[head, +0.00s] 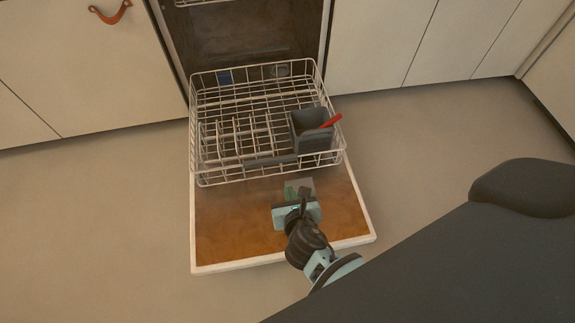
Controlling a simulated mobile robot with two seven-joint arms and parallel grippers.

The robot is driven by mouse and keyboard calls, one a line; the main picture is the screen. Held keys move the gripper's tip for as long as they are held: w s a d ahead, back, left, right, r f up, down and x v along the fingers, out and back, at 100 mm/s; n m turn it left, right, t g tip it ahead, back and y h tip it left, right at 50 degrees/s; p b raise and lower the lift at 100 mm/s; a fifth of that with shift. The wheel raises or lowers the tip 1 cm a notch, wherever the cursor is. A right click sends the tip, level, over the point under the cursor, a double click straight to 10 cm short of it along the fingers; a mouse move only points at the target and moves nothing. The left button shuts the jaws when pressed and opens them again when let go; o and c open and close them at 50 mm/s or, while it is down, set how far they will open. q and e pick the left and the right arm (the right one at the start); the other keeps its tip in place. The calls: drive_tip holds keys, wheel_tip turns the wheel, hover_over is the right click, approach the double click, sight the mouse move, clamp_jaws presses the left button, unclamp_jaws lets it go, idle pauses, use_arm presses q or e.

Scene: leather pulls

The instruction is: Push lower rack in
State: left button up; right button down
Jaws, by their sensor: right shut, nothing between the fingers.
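The lower rack (222,160) is a white wire basket, pulled out of the dishwasher over its open, lowered door (225,225). A dark grey handle (270,161) sits on its front edge. A dark grey cutlery basket (312,133) stands in its right part, with a red-handled item (330,121) sticking out. My right gripper (298,192) is shut and empty, above the door in front of the rack's near side. It appears apart from the rack. My left gripper is out of view.
The dark dishwasher opening (245,35) lies behind the rack, with part of an upper rack (195,2) at the top. Cream cabinets flank it, the left one with a leather pull (110,14). A small blue item (225,78) shows at the rack's back. Floor is clear both sides.

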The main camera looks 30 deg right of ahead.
drive_tip(key=b, duration=0.4)
approach(281, 161)
wheel_tip(281, 161, down, 4)
drive_tip(key=w, duration=0.2)
drive_tip(key=w+d, duration=0.1)
drive_tip(key=shift+w+r, duration=0.25)
drive_tip(key=shift+w, duration=0.1)
drive_tip(key=shift+w+d+r+b, duration=0.1)
drive_tip(key=shift+w+d+b, duration=0.15)
drive_tip(key=shift+w+b, duration=0.4)
drive_tip(key=shift+w, duration=0.15)
drive_tip(key=shift+w, duration=0.1)
